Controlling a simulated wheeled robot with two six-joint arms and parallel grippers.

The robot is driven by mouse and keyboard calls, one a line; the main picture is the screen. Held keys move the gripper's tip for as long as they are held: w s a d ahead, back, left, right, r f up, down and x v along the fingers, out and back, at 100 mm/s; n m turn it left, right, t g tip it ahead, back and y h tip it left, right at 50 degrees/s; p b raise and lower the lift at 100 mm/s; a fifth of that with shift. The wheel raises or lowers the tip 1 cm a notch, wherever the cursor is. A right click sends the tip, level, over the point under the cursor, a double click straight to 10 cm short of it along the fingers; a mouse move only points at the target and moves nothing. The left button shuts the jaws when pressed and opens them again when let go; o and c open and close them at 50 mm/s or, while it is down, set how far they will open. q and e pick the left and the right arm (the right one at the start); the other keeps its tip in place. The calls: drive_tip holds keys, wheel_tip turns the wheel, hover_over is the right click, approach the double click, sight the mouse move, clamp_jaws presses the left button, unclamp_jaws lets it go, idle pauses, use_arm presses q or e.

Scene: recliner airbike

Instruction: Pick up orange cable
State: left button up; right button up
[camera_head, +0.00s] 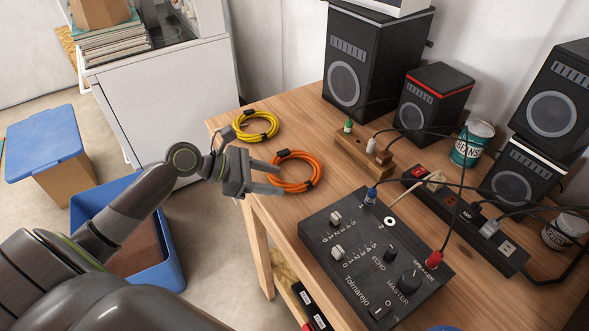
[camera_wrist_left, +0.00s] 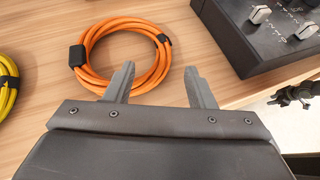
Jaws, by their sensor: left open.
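The orange cable (camera_head: 304,157) lies coiled with black ties on the wooden table, near its left front edge. My left gripper (camera_head: 278,178) is open at the table's edge, with its fingertips close to the near side of the coil. In the left wrist view the orange cable (camera_wrist_left: 121,52) lies just ahead of the left gripper (camera_wrist_left: 158,82), mostly ahead of the left finger. Nothing is between the fingers but bare wood and part of the coil's near edge beyond. In the wrist view a dark jointed part at the right edge may be my right gripper; its jaws are unclear.
A yellow cable coil (camera_head: 257,125) lies behind the orange one. A black mixer box (camera_head: 375,256) with knobs stands to the right on the table (camera_head: 321,122). Speakers (camera_head: 371,58), a power strip (camera_head: 465,220) and plugged leads fill the back. A blue bin (camera_head: 165,268) stands on the floor.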

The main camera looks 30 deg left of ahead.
sight(291, 184)
use_arm(q)
drive_tip(key=shift+x, duration=2.65)
clamp_jaws()
